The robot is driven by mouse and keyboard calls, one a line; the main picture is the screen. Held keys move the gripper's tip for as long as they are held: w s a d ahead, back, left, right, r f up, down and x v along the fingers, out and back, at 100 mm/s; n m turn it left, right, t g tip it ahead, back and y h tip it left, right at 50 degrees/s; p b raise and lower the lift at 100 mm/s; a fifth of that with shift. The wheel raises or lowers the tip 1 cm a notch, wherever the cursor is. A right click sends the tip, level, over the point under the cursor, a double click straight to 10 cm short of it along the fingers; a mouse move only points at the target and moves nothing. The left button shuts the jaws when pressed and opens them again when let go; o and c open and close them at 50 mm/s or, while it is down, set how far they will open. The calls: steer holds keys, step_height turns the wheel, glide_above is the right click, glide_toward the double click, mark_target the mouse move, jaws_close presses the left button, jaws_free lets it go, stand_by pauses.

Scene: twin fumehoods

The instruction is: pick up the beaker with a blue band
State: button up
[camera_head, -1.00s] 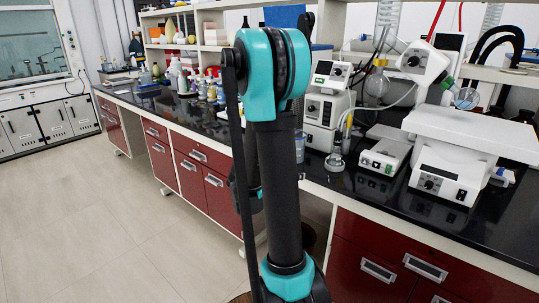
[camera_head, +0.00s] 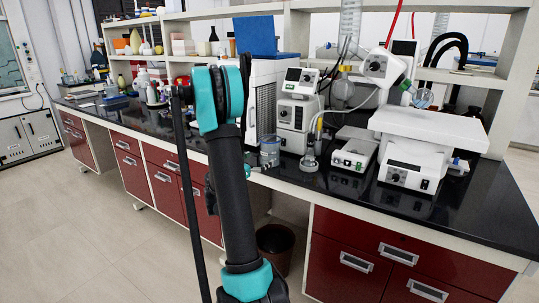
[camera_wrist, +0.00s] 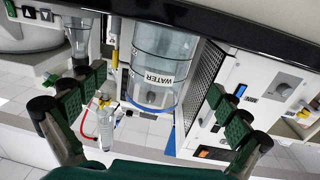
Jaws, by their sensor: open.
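A clear beaker (camera_head: 269,153) stands on the black bench near its front edge, just right of my arm in the head view. My gripper (camera_wrist: 157,92) is open, with one green-padded finger on each side of the beaker's image. I cannot tell whether the beaker is between the pads in depth; no contact shows. In the head view the gripper is mostly hidden behind my arm.
A white pump-like instrument (camera_head: 296,112) stands right behind the beaker. A control box (camera_head: 354,154) and a white-topped stirrer (camera_head: 405,160) are farther right. Bottles (camera_head: 150,90) crowd the bench to the left. A bin (camera_head: 274,240) stands under the bench.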

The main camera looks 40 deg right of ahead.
mark_target(270, 152)
steer(key=shift+x, duration=3.95)
steer(key=shift+w, duration=0.1)
steer(key=shift+c, duration=0.5)
steer(key=shift+r, duration=0.1)
steer(key=c, duration=1.8)
